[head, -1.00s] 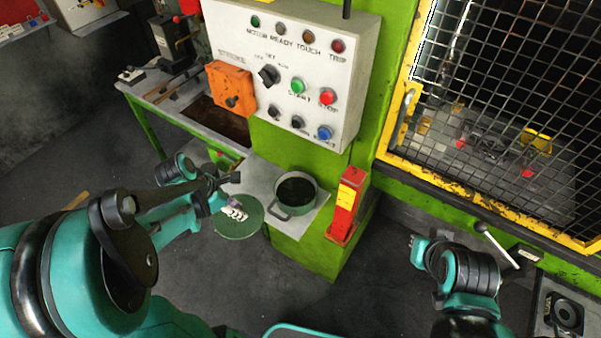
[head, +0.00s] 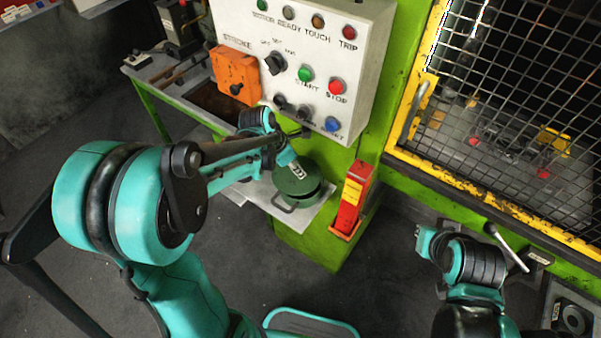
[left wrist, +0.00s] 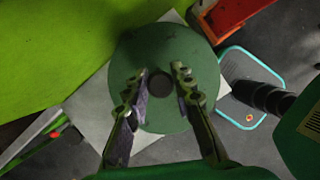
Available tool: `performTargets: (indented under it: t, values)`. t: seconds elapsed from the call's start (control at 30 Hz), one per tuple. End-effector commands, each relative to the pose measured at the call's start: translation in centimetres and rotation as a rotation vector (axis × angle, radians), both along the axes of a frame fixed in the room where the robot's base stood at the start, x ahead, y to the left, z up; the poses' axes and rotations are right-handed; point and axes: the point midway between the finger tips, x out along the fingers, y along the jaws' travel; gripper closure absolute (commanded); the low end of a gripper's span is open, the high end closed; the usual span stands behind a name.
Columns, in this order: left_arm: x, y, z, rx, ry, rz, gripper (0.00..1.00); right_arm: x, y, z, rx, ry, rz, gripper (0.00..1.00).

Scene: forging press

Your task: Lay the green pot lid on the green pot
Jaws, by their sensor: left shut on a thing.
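The green pot lid (head: 302,184) is a round disc with a dark knob, over the green pot (head: 297,206). My left gripper (head: 294,168) is shut on the lid from above. In the left wrist view the two fingers (left wrist: 163,80) stand either side of the knob, and the lid (left wrist: 160,48) hides the pot. In the head view a strip of the pot's side and its near handle show below the lid; a dark gap shows at the right. I cannot tell whether the lid touches the rim.
The pot stands on a grey plate (head: 262,196) on the green press frame. The control box (head: 310,70) with buttons hangs behind and above. A mesh guard (head: 510,110) is at the right.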

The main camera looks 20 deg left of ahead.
Motion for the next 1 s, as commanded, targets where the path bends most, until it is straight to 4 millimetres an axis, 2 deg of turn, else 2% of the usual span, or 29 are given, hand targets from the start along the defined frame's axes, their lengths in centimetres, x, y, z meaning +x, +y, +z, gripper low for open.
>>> performTargets:
  t: [0.17,0.3,0.37,0.77,0.8,0.83,1.0]
  values:
    - [1.1,-1.2,-0.2,-0.001,0.000,-0.001,1.00,0.0,0.0,-0.2,0.000,0.000,0.000,1.00]
    - [1.0,-1.0,-2.9,-0.001,0.000,0.001,1.00,0.0,0.0,-1.2,0.000,0.000,0.000,1.00]
    - [1.0,-1.0,-3.5,0.000,-0.001,0.001,1.00,0.0,0.0,-1.3,0.000,0.000,0.000,1.00]
    - [0.9,-0.9,-4.0,-0.001,0.000,0.001,1.00,0.0,0.0,-1.7,0.000,0.000,0.000,1.00]
    - [0.9,-0.9,-3.9,0.000,0.000,0.001,0.66,0.0,0.0,-1.6,0.000,0.000,0.000,1.00]
    - [0.9,-0.9,-3.9,0.000,0.000,0.001,0.58,0.0,0.0,-1.5,0.000,0.000,0.000,1.00]
    - [0.9,-0.9,-3.9,0.000,0.000,0.000,0.55,0.0,0.0,-1.5,0.000,0.000,0.000,1.00]
